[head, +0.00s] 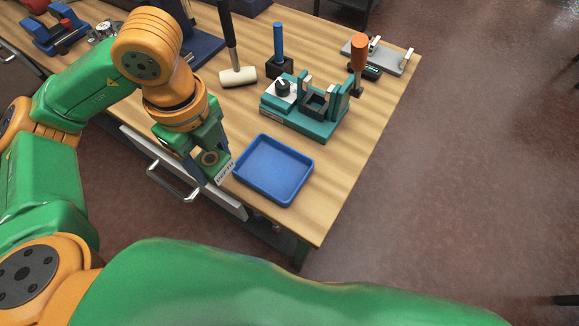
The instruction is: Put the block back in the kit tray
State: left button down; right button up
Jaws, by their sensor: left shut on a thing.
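A shallow blue tray (258,190) lies empty on the wooden table, near its front edge. My left gripper (212,179) points down just left of the tray, by the table's front edge. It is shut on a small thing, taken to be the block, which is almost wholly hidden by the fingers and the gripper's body. No other loose block can be made out on the table. My right gripper is out of the picture.
A teal fixture (327,128) stands behind the tray. A mallet (238,77), a blue-handled tool (279,43) and an orange-handled tool (359,54) stand farther back. A drawer handle (172,184) juts from the table's front. The wood right of the tray is clear.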

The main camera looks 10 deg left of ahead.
pick_arm(q)
jog(key=w+d+f+p, duration=0.1)
jog(key=w+d+f, duration=0.2)
jog(key=w+d, duration=0.1)
send_over(273, 171)
notch_tip(273, 171, down, 6)
jog(key=shift+d+r, duration=0.15)
jog(key=shift+r, duration=0.05)
jog(key=f, duration=0.2)
jog(key=shift+a+f, duration=0.25)
jog(key=shift+f, duration=0.25)
jog(key=shift+d+f, duration=0.1)
jog(key=shift+f, duration=0.1)
jog(key=shift+c, duration=0.6)
grip_release()
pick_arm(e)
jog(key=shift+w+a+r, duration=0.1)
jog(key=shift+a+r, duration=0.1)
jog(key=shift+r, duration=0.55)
